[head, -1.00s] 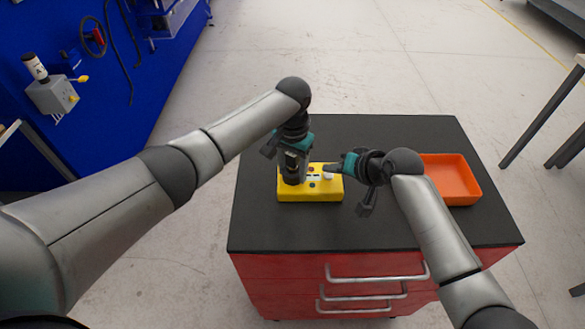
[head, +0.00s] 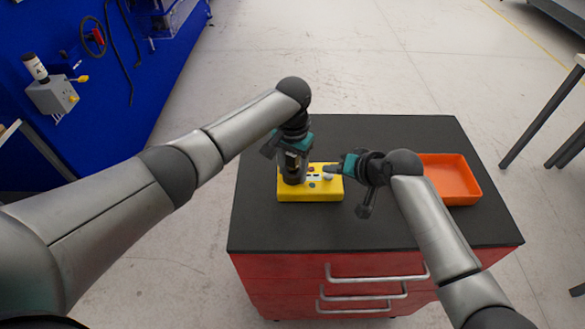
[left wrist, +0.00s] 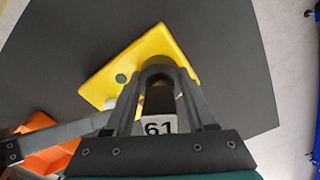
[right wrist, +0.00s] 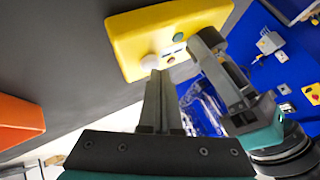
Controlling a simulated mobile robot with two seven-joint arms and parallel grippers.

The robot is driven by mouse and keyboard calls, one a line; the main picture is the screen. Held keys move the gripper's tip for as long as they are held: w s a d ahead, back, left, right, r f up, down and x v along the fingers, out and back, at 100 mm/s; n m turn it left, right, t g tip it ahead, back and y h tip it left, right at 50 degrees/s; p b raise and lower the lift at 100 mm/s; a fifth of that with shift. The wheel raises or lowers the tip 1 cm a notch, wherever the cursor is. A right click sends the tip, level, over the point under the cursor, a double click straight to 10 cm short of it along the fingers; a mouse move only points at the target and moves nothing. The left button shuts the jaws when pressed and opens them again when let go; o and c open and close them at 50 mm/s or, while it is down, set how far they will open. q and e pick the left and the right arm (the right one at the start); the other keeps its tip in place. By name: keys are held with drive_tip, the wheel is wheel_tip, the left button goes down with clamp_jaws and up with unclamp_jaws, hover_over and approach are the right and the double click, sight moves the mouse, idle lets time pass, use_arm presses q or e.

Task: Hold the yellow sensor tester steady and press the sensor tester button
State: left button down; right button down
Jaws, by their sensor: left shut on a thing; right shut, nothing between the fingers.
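The yellow sensor tester (head: 320,195) lies on the dark cart top, with a green spot and a white round button (head: 328,178) on its upper face. My left gripper (head: 292,178) points down at the tester's left part, shut on a dark piece with a white "61" label (left wrist: 158,127). The piece's lower end is hidden between the fingers (left wrist: 158,70). My right gripper (head: 329,168) is shut and empty, its tips by the button. In the right wrist view, the fingertips (right wrist: 160,75) overlap the button's edge (right wrist: 150,62); contact cannot be told.
An orange tray (head: 470,200) stands on the cart top (head: 380,230) to the right, behind my right wrist. The front of the cart top is clear. A blue tool wall (head: 140,100) is at the left, and table legs (head: 540,120) stand at the right.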

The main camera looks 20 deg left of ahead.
drive_tip(key=shift+f, duration=0.35)
drive_tip(key=shift+r, duration=0.45)
wheel_tip(320, 180, up, 6)
idle(0.7)
idle(0.5)
use_arm(q)
drive_tip(key=shift+c, duration=0.7)
unclamp_jaws()
